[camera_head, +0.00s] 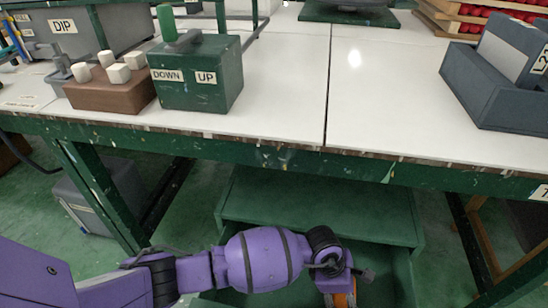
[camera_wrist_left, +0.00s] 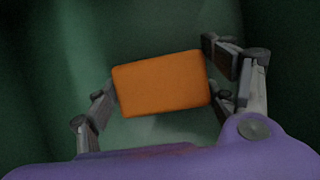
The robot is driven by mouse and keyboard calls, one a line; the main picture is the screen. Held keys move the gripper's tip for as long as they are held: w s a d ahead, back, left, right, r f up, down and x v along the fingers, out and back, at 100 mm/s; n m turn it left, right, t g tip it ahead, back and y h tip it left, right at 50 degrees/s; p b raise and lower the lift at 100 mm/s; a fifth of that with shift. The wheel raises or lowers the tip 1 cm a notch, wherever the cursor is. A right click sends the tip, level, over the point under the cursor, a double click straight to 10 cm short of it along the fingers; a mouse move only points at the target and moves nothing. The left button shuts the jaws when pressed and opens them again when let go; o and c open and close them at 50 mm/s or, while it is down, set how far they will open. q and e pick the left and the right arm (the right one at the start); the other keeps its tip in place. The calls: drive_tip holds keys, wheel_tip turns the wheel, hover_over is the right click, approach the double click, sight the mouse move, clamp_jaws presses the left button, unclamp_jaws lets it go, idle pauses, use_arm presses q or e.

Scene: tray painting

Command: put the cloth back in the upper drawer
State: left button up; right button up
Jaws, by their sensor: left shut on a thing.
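The orange cloth (camera_wrist_left: 160,84) is a folded, block-like rectangle between the fingers of my left gripper (camera_wrist_left: 163,95). The gripper is shut on it. In the head view, my left gripper (camera_head: 345,284) points down into an open green drawer (camera_head: 404,276) under the table, and only a bit of orange shows beneath it. In the wrist view, green drawer surfaces lie around and below the cloth. I cannot tell whether the cloth touches the drawer floor. My right gripper is not in view.
The green cabinet top (camera_head: 320,205) lies behind the drawer, under the table edge (camera_head: 300,160). On the table are a green DOWN/UP box (camera_head: 205,90), a brown block with white pegs (camera_head: 110,95) and a grey bin (camera_head: 490,95). The table's front middle is clear.

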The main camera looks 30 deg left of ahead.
use_arm(q)
drive_tip(key=o, duration=1.2)
drive_tip(key=shift+w+d+r, duration=0.1)
drive_tip(key=shift+w, duration=0.1)
drive_tip(key=shift+o, duration=0.5)
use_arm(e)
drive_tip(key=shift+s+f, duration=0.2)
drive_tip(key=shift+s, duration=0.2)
use_arm(q)
drive_tip(key=p+v, duration=0.4)
drive_tip(key=v, duration=0.8)
drive_tip(key=shift+r+p, duration=0.2)
drive_tip(key=shift+p, duration=0.2)
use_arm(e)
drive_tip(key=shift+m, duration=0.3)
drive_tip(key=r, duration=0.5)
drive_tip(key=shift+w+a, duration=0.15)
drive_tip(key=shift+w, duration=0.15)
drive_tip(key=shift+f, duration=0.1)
